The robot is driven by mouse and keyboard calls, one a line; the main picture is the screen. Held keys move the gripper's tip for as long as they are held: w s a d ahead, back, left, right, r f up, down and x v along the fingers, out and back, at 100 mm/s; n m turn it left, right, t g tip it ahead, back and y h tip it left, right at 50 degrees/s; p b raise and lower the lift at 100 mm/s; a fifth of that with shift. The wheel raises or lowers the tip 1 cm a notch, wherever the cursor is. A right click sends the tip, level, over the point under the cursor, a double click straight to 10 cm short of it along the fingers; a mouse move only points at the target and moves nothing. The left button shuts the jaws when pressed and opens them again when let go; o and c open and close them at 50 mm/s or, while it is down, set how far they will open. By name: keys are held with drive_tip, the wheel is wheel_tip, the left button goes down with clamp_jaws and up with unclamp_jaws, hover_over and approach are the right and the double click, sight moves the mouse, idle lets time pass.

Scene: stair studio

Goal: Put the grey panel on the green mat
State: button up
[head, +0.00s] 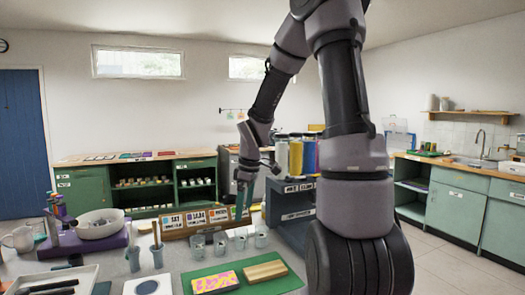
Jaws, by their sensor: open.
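The green mat (287,282) lies on the near table, at the bottom centre of the head view. A pink and yellow patterned block (215,283) and a wooden block (265,271) lie on it. A pale grey square piece with a dark blue centre (148,287) lies left of the mat, cut by the lower edge; I cannot tell whether it is the grey panel. My gripper (244,200) is open, with its teal fingers pointing down above the back of the table, beyond the mat. I see nothing held between them.
Several clear glasses (220,243) stand behind the mat, before a labelled wooden rack (196,220). Cups with tools (156,256) stand to the left. A white bowl (99,224) sits on a purple stand. A tray (52,282) holds dark tools at the lower left.

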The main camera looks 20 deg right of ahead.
drive_tip(key=s+a+r+m+t+y, duration=0.1)
drive_tip(key=s+r+m+t, duration=0.4)
drive_tip(key=s+r+m, duration=0.9)
drive_tip(key=s+r, duration=0.4)
drive_tip(key=r, duration=0.2)
drive_tip(key=shift+a+r+t, duration=0.25)
drive_tip(key=shift+a+t, duration=0.05)
drive_tip(key=shift+w, duration=0.1)
